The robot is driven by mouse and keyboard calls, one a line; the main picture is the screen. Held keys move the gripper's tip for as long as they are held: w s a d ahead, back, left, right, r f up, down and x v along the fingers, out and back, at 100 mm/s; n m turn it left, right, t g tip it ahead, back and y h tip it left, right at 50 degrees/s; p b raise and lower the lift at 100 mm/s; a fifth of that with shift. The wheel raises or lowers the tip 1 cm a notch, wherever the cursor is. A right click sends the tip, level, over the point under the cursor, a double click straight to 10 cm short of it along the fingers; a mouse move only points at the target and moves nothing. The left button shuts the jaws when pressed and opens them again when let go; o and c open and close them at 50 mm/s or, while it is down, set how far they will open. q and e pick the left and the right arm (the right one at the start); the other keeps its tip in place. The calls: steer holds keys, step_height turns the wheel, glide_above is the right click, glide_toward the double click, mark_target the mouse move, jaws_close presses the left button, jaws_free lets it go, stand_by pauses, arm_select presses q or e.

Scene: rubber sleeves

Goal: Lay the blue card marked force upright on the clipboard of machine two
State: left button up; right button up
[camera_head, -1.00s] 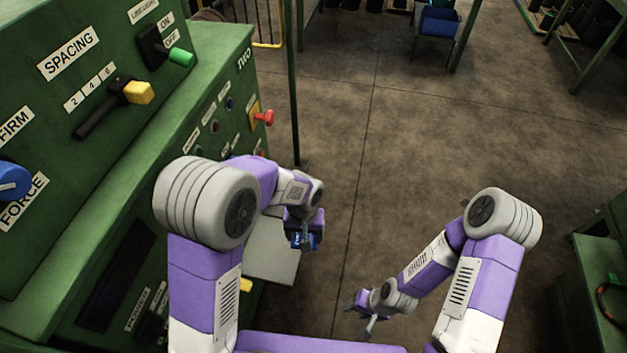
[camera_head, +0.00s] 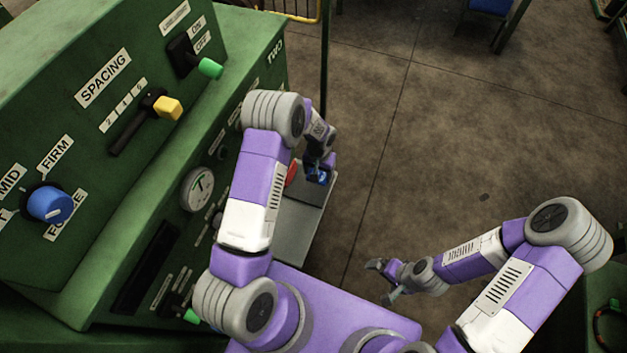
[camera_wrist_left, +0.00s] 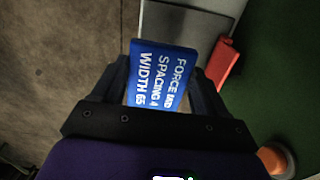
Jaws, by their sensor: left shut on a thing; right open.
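My left gripper (camera_wrist_left: 157,82) is shut on a blue card (camera_wrist_left: 162,75) with white print reading FORCE MID, SPACING 4, WIDTH 65. In the head view the card (camera_head: 319,176) is a small blue patch at the left gripper (camera_head: 321,172), over the far end of the clipboard (camera_head: 293,231). In the left wrist view the grey clipboard (camera_wrist_left: 207,22) lies beyond the card; whether they touch I cannot tell. My right gripper (camera_head: 381,281) is open and empty over the floor. Machine two (camera_head: 225,95), green and labelled TWO, stands at the left.
A red item (camera_wrist_left: 226,60) lies beside the card; it also shows in the head view (camera_head: 291,174). The machine has a blue force knob (camera_head: 49,204), a yellow-tipped spacing lever (camera_head: 166,107) and a gauge (camera_head: 198,189). Open floor (camera_head: 440,140) lies to the right.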

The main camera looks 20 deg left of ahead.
mark_target(312, 171)
arm_select(q)
steer(key=a+f, duration=0.2)
steer(key=shift+w+a+p, duration=0.1)
steer(key=shift+a+p, duration=0.2)
steer(key=shift+p, duration=0.05)
step_height(312, 171, down, 6)
steer(key=shift+r+b, duration=0.25)
steer(key=shift+b, duration=0.3)
step_height(312, 171, down, 4)
steer(key=shift+f+b, duration=0.1)
steer(key=shift+b, duration=0.3)
steer(key=o, duration=1)
steer(key=shift+c, duration=0.2)
steer(key=shift+o, duration=0.4)
